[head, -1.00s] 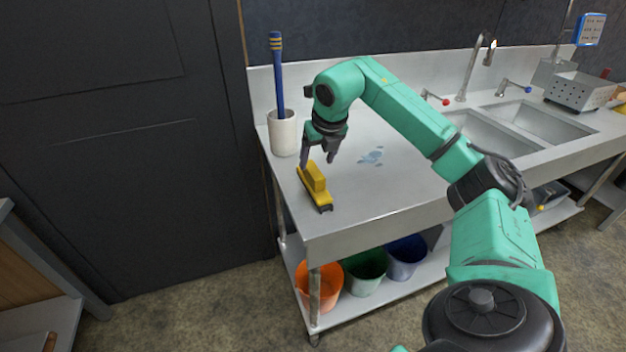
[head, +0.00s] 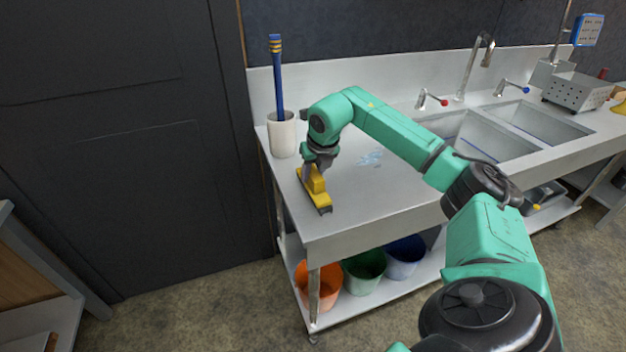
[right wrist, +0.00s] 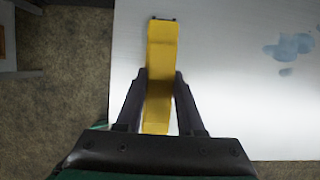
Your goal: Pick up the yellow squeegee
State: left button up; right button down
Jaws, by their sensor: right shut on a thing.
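The yellow squeegee (head: 321,199) lies on the steel counter near its left end, close to the front edge. My right gripper (head: 313,172) has its fingers down around the squeegee's raised yellow grip. In the right wrist view the squeegee (right wrist: 162,50) runs away from me between the two dark fingers of my right gripper (right wrist: 161,80), which are shut on it. The squeegee appears to rest on the counter still. My left gripper is not in view.
A white cup (head: 282,134) holding a blue-handled brush (head: 278,80) stands behind the gripper. A bluish wet patch (head: 371,158) lies to the right on the steel counter (head: 375,200). Orange (head: 318,288), green (head: 364,270) and blue (head: 405,256) buckets stand on the shelf below.

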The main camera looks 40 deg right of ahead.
aim_at(313, 171)
jog(key=shift+r, duration=0.15)
notch_tip(313, 171, up, 20)
jog(key=p, duration=0.1)
jog(key=shift+p, duration=0.4)
